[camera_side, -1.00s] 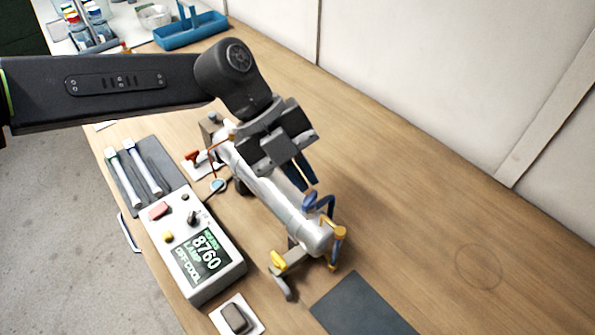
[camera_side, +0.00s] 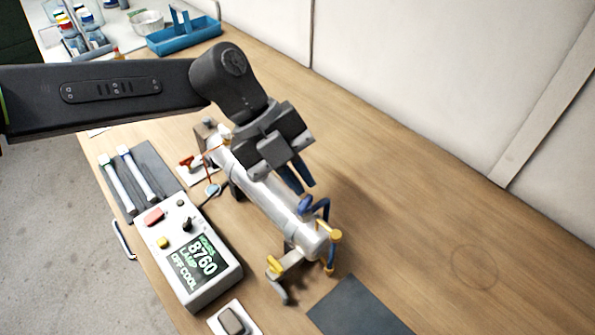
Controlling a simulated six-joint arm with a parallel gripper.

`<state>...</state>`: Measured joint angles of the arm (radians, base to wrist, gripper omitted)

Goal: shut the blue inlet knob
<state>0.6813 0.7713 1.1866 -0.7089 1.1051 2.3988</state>
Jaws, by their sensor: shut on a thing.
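The reactor is a white-silver tube (camera_side: 268,198) lying slanted on the wooden bench. The blue inlet knob (camera_side: 305,205) is near its front end, beside a blue bent pipe (camera_side: 322,206). My gripper (camera_side: 304,188) comes down from above, with its two dark blue fingers slightly apart and their tips at the blue knob. It is shut on the knob; the exact contact is small and hard to see. A yellow handle (camera_side: 274,265) and a yellow cap (camera_side: 330,234) are at the tube's front end. A red handle (camera_side: 187,161) is near the far end.
A white control box (camera_side: 190,290) with a screen reading 8760, lamp off, cool, stands left of the tube. Two white lamp tubes (camera_side: 138,176) lie on a dark mat. A dark pad (camera_side: 358,308) lies in front. The bench right of the tube is clear.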

